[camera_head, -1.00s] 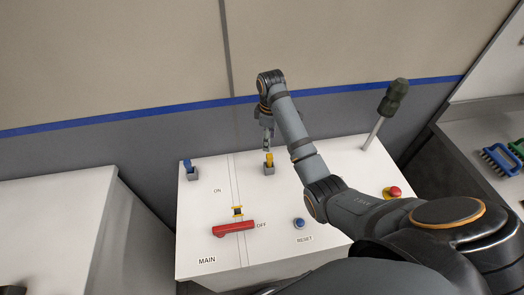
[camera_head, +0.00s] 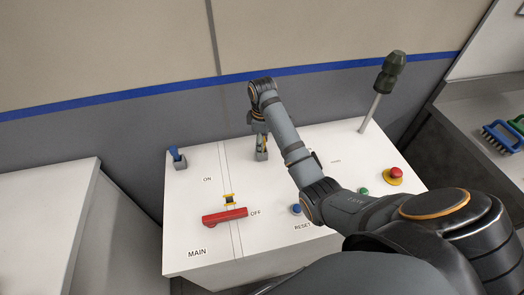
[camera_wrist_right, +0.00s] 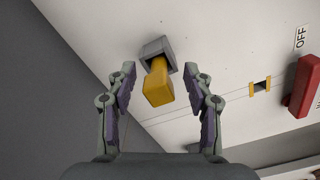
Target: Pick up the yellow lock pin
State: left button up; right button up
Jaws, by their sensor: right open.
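The yellow lock pin (camera_wrist_right: 158,86) stands in a small grey holder (camera_wrist_right: 157,48) on the white panel, in the right wrist view. My right gripper (camera_wrist_right: 159,80) is open, with one finger on each side of the pin and a gap showing on both sides. In the head view my right gripper (camera_head: 262,143) is at the grey holder (camera_head: 262,156) and mostly hides the pin. My left gripper is in neither view.
A blue pin (camera_head: 175,153) stands in another holder at the left. The red handle (camera_head: 225,216) lies by OFF. A blue button (camera_head: 296,208), a green button (camera_head: 364,191), a red button (camera_head: 396,173) and a tall dark-green-handled lever (camera_head: 390,75) are on the right.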

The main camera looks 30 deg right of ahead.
jog(key=shift+w+f, duration=0.15)
jog(key=shift+f, duration=0.1)
jog(key=c, duration=0.5)
grip_shut()
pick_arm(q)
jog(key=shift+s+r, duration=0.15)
pick_arm(e)
jog(key=shift+r, duration=0.15)
jog(key=shift+r, duration=0.3)
notch_tip(320, 180, up, 10)
jog(key=p, duration=0.8)
jog(key=shift+f, duration=0.25)
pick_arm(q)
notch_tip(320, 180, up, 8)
pick_arm(e)
jog(key=shift+f, duration=0.1)
